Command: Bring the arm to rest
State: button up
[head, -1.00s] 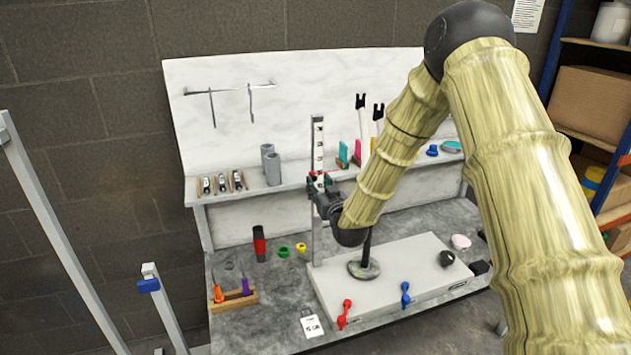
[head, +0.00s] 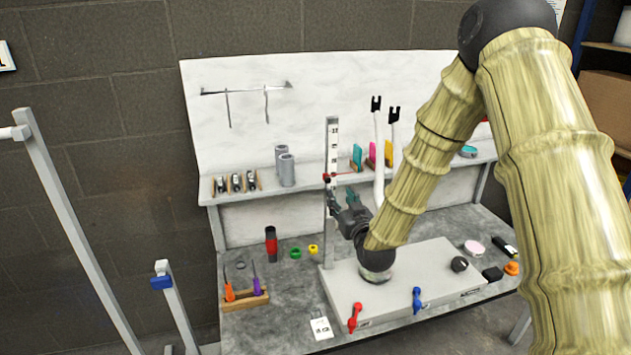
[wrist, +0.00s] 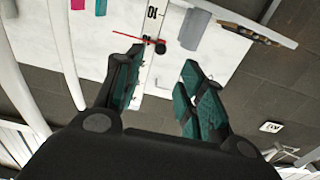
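My gripper (head: 348,208) is at the end of my arm, bent down over the workbench, just right of the upright scale post (head: 331,160) with its red pointer. In the wrist view my gripper (wrist: 162,72) has its two teal-padded fingers apart with nothing held between them. The scale post (wrist: 153,45) shows beyond the fingertips; I cannot tell how far. My forearm hides part of the pale box (head: 440,262) on the bench and a round base on it.
Below the shelf, the bench (head: 250,330) holds a red-and-black cylinder (head: 271,243), green and yellow rings and a wooden tool holder (head: 245,302). Red (head: 354,317) and blue (head: 417,299) levers are on the box front. Grey frame posts (head: 75,225) stand at left.

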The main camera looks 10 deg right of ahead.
jog(key=s+a+f+g, duration=0.2)
jog(key=s+f+g, duration=0.2)
jog(key=s+f, duration=0.8)
jog(key=s+a+f+g, duration=0.2)
jog(key=s+f+g, duration=0.4)
jog(key=f, duration=1)
jog(key=s+f+g, duration=0.2)
jog(key=s+f, duration=0.2)
jog(key=s, duration=0.7)
jog(key=s+f+g, duration=0.3)
jog(key=s+f, duration=0.1)
jog(key=s, duration=0.7)
jog(key=s+f+g, duration=0.3)
jog(key=s+f, duration=0.1)
jog(key=s, duration=0.8)
jog(key=shift+a+f+m, duration=0.25)
jog(key=shift+a+m, duration=0.15)
jog(key=shift+a, duration=0.05)
jog(key=shift+h, duration=0.3)
